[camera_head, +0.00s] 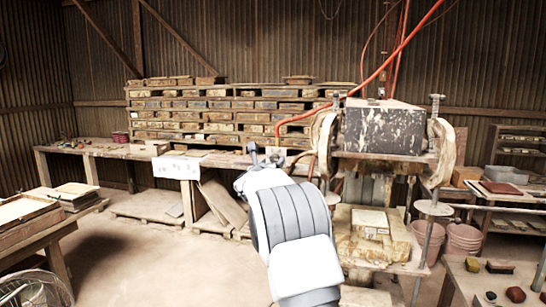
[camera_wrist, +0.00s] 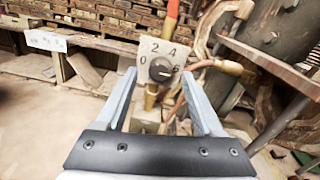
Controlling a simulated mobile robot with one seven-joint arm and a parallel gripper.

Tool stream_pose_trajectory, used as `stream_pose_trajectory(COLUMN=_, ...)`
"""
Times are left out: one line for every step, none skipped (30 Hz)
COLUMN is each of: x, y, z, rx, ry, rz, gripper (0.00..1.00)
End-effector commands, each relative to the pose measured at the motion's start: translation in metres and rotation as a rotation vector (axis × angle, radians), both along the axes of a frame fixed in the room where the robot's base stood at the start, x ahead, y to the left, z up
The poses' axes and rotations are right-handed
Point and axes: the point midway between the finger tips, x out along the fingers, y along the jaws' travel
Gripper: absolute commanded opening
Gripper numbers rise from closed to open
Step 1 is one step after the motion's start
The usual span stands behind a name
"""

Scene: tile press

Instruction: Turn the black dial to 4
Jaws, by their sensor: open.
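The black dial (camera_wrist: 160,70) sits on a pale plate (camera_wrist: 152,46) marked 0, 2, 4 and 6 in the wrist view. A light mark on the dial seems to point right and slightly down, near the 6. My gripper (camera_wrist: 159,75) is open, with one finger to each side of the dial as seen. The fingers seem short of the dial, with no clear contact. In the head view my gripper (camera_head: 264,157) is in front of the press's left side. The dial itself is too small or hidden to make out there.
The tile press (camera_head: 383,128) stands right of my gripper, with a red hose (camera_head: 402,50) and pipes near the plate. A workbench (camera_head: 120,151) with a white sign (camera_head: 175,168) is behind left. Stacked boards (camera_head: 230,110) line the back.

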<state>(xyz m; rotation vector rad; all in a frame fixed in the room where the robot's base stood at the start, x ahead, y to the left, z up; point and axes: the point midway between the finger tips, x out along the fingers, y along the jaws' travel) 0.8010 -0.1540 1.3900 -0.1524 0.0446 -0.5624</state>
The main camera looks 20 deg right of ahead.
Motion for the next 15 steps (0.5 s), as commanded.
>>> stream_pose_trajectory(x=0.005, y=-0.003, z=0.002, rx=0.000, ry=0.001, rz=0.000, gripper=0.69)
stream_pose_trajectory(x=0.007, y=-0.004, z=0.001, rx=0.000, ry=0.001, rz=0.000, gripper=0.69)
stream_pose_trajectory(x=0.009, y=-0.006, z=0.002, rx=0.000, ry=0.000, rz=0.000, gripper=0.69)
stream_pose_trajectory(x=0.010, y=-0.007, z=0.001, rx=-0.001, ry=0.001, rz=0.000, gripper=0.69)
stream_pose_trajectory(x=0.012, y=-0.008, z=0.001, rx=-0.001, ry=0.001, rz=0.000, gripper=0.69)
stream_pose_trajectory(x=0.013, y=-0.009, z=0.001, rx=-0.001, ry=0.001, rz=0.000, gripper=0.69)
stream_pose_trajectory(x=0.014, y=-0.009, z=0.001, rx=-0.001, ry=-0.001, rz=0.000, gripper=0.69)
stream_pose_trajectory(x=0.014, y=-0.009, z=0.001, rx=-0.001, ry=-0.001, rz=0.000, gripper=0.69)
stream_pose_trajectory(x=0.015, y=-0.010, z=0.001, rx=-0.001, ry=-0.001, rz=0.000, gripper=0.69)
stream_pose_trajectory(x=0.015, y=-0.010, z=0.000, rx=-0.001, ry=-0.001, rz=0.000, gripper=0.69)
stream_pose_trajectory(x=0.015, y=-0.010, z=0.000, rx=-0.001, ry=-0.001, rz=0.000, gripper=0.69)
stream_pose_trajectory(x=0.015, y=-0.010, z=0.000, rx=-0.001, ry=-0.001, rz=0.000, gripper=0.69)
stream_pose_trajectory(x=0.015, y=-0.010, z=0.000, rx=-0.001, ry=-0.001, rz=0.000, gripper=0.69)
stream_pose_trajectory(x=0.015, y=-0.010, z=0.000, rx=-0.001, ry=-0.001, rz=0.000, gripper=0.69)
stream_pose_trajectory(x=0.015, y=-0.010, z=0.000, rx=-0.001, ry=-0.001, rz=0.000, gripper=0.69)
